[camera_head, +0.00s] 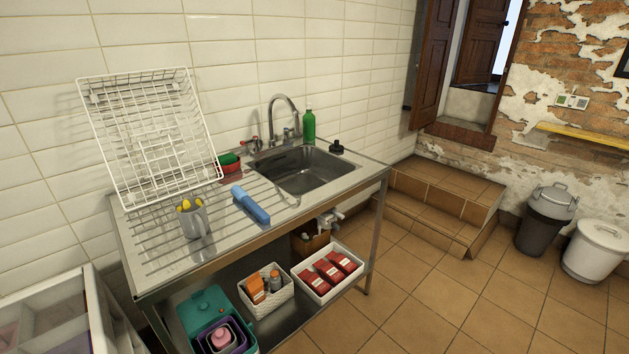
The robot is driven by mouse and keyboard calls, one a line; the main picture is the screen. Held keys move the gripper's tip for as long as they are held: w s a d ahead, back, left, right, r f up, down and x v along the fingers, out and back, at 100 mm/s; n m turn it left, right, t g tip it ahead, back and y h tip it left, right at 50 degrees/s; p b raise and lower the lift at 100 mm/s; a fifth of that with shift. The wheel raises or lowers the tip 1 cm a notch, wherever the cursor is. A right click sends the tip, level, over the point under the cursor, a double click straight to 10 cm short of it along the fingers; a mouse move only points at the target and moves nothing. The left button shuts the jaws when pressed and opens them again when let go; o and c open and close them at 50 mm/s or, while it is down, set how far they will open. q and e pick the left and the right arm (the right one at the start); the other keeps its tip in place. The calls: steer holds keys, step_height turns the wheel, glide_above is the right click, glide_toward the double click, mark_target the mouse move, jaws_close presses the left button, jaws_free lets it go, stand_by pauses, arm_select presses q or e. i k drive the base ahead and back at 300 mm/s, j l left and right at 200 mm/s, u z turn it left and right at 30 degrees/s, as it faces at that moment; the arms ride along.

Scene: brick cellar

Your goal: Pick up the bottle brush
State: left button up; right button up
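A blue elongated object (250,205) lies on the ribbed drainboard (163,257), left of the sink basin and near the counter's front edge. It may be the bottle brush, but I cannot make out bristles. A thin pale curved piece (290,198) lies just right of it at the basin's edge; I cannot tell whether the two are joined. Neither of my grippers shows in the head view.
A grey mug (194,222) with yellow contents stands left of the blue object. A white wire rack (150,140) leans on the wall. The faucet (284,112) and a green bottle (309,126) stand behind the basin. Open floor (425,285) lies right.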

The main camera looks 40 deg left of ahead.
mark_target(240, 194)
steer(key=i+l+u, duration=0.1)
steer(key=i, duration=0.65)
steer(key=i+l+u, duration=0.1)
steer(key=i, duration=0.65)
steer(key=i+u, duration=0.2)
steer(key=u, duration=0.25)
steer(key=i+l+u, duration=0.1)
steer(key=u, duration=0.3)
steer(key=i+l+u, duration=0.2)
steer(key=u, duration=0.25)
steer(key=i+l+u, duration=0.2)
steer(key=u, duration=0.2)
steer(key=i+l+u, duration=0.1)
steer(key=l+u, duration=0.2)
steer(key=u, duration=0.15)
